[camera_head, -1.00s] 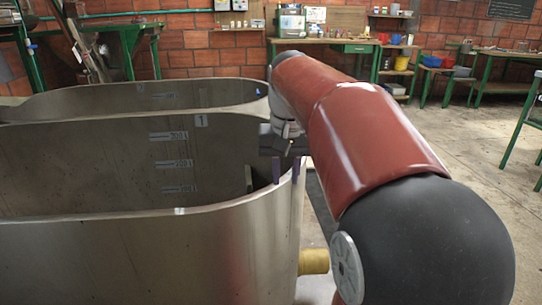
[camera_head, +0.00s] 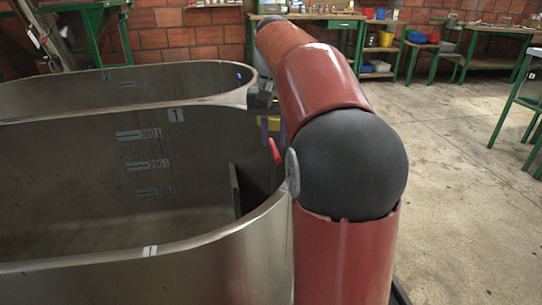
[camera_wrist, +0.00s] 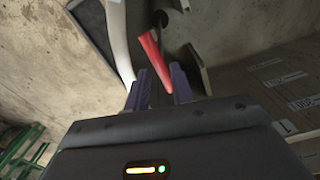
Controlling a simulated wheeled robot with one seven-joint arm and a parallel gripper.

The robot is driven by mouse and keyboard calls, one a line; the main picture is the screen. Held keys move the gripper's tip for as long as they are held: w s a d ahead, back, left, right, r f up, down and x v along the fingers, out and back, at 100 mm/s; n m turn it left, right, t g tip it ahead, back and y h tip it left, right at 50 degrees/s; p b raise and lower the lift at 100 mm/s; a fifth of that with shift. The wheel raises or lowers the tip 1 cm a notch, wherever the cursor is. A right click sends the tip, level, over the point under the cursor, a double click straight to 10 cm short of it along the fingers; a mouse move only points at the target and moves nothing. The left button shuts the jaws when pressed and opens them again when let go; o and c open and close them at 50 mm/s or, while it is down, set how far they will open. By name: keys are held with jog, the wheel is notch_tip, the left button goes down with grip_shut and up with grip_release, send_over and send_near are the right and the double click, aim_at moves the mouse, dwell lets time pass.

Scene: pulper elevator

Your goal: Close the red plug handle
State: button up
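The red plug handle (camera_head: 274,151) shows in the head view as a small, tilted red bar inside the right end of the near metal tank, beside my arm. In the wrist view the red handle (camera_wrist: 150,50) slants down from a dark pivot, and its lower end lies between my fingertips in the picture. My gripper (camera_wrist: 161,72) is open, with two purple fingers spread apart. I see no contact, and cannot tell the depth between fingers and handle. In the head view my gripper (camera_head: 273,124) is partly hidden by my arm at the tank's rim.
The near tank (camera_head: 60,190), marked with litre levels and a 1, fills the left. A second tank (camera_head: 160,84) stands behind it. Workbenches (camera_head: 310,17) line the brick wall. The floor (camera_head: 455,150) at right is open. The wrist view shows a pale curved edge (camera_wrist: 118,40) left of the handle.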

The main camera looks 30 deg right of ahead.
aim_at(274, 163)
notch_tip(274, 163, down, 8)
jog(key=shift+r+b, duration=0.15)
jog(key=shift+b, duration=0.55)
grip_shut()
